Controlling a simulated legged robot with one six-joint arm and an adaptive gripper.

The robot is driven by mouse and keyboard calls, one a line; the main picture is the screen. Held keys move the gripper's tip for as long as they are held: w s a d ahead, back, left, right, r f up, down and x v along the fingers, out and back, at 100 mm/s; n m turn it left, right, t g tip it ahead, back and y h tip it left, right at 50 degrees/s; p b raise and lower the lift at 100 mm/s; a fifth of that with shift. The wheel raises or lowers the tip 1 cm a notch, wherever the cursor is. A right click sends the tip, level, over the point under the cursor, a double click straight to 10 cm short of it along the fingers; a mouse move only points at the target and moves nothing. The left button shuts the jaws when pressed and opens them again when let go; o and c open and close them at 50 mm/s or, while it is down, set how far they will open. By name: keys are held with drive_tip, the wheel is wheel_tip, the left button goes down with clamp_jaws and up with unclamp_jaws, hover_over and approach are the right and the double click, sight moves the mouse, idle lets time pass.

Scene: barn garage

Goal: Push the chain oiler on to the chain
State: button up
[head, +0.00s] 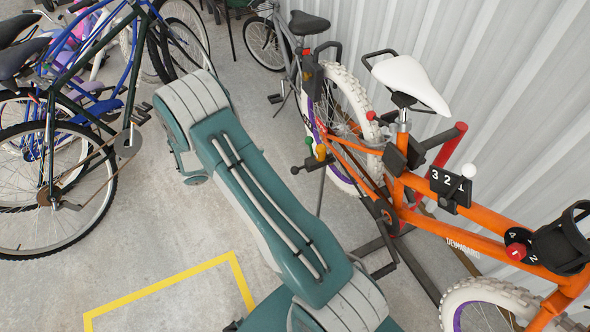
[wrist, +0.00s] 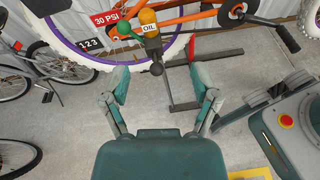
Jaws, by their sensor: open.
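The chain oiler, a small yellow bottle (wrist: 149,21) marked OIL, shows at the top of the wrist view with a green knob at its left and a dark arm with a black grip. In the head view the oiler (head: 321,153) sits beside the rear wheel of the orange bike (head: 440,205). My gripper (wrist: 163,85) is open and empty in the wrist view, its two teal fingers apart. The oiler is beyond the fingertips, with no visible contact. In the head view my arm hides the gripper's jaws. The chain is not clear in either view.
A grey stand post (wrist: 172,85) runs down from the oiler to a dark base bar (wrist: 185,106). Other bikes (head: 75,130) stand at the left. A corrugated wall (head: 470,70) closes the right side. Bare concrete with a yellow floor line (head: 160,288) lies at lower left.

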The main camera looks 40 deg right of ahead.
sight(294, 169)
wheel_tip(294, 169, down, 14)
drive_tip(key=n+t+h, duration=0.3)
drive_tip(key=n+h, duration=0.1)
drive_tip(key=n, duration=0.2)
drive_tip(key=shift+n+t, duration=0.3)
drive_tip(key=shift+t, duration=0.1)
drive_tip(key=d, duration=1.1)
drive_tip(key=shift+s+d+f, duration=0.15)
drive_tip(key=shift+s+d, duration=0.15)
